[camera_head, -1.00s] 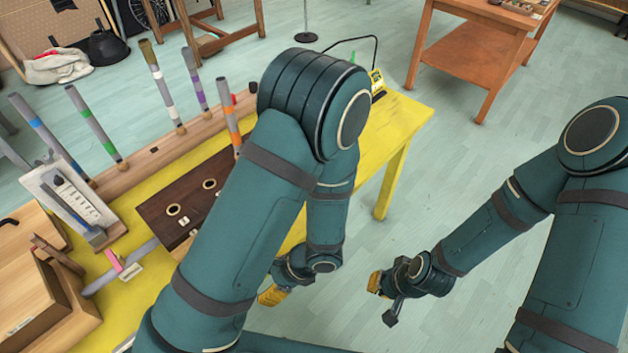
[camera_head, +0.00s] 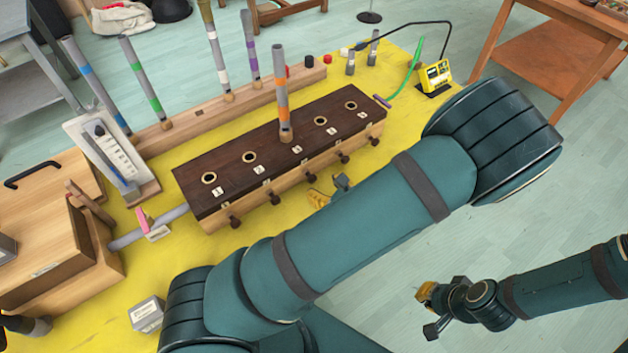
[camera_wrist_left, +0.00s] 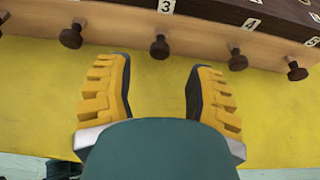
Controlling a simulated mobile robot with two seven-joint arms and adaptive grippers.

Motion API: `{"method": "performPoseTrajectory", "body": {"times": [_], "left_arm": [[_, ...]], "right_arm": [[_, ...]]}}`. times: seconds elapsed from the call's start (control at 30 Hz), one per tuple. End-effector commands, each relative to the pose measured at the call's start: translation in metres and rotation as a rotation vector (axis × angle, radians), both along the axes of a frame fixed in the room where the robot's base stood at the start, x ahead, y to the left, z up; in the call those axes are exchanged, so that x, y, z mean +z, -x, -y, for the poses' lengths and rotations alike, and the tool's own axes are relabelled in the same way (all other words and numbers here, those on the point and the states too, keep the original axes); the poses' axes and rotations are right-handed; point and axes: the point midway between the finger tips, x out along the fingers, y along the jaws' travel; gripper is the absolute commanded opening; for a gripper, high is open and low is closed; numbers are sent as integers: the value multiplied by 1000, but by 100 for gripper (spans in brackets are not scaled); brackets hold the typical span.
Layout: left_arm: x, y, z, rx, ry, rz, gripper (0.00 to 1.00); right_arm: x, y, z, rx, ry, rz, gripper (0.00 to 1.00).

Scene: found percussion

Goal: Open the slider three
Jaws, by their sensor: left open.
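A dark brown box with a pale wooden front (camera_head: 240,215) has numbered holes on top and a row of dark knobs along its front. The knob of slider three (camera_wrist_left: 159,47) sits below the label 3 (camera_wrist_left: 166,6) in the left wrist view and is close against the front. My left gripper (camera_wrist_left: 155,78) is open and empty, its yellow fingers pointing at this knob, which lies just beyond and between the fingertips. In the head view, my left gripper (camera_head: 330,190) is partly hidden by my arm. My right gripper (camera_head: 430,310) is open and empty, away from the table.
Neighbouring knobs two (camera_wrist_left: 71,36) and four (camera_wrist_left: 238,62) flank knob three. An orange-banded tube (camera_head: 282,95) stands upright on the box. A yellow device (camera_head: 434,76) and green tube lie at the table's far right.

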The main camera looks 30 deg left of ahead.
Motion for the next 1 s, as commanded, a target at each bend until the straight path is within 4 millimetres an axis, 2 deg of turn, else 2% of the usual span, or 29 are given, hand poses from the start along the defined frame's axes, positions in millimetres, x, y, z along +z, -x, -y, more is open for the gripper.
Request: {"method": "performPoseTrajectory", "body": {"times": [0.1,0.3,0.5,0.73,0.77,0.9,0.93,1.0], "left_arm": [[-10,-8,-19,3,0,0,54],[-20,-17,-41,3,0,1,54],[-23,-20,-49,1,2,0,54],[-22,-21,-50,0,2,0,54],[-22,-21,-50,0,2,0,57],[-22,-21,-50,0,2,0,8],[-22,-20,-50,0,2,0,0],[-22,-20,-50,1,2,0,0]], "right_arm": [[-6,-1,0,-1,0,3,0],[-11,-2,0,-1,1,5,0],[-13,-3,0,-2,1,7,0],[-13,-3,0,-2,1,7,0],[-13,-3,0,-2,1,7,0],[-13,-3,0,-2,1,7,0],[-13,-3,0,-2,1,7,0],[-13,-3,0,-2,1,7,0]]}}
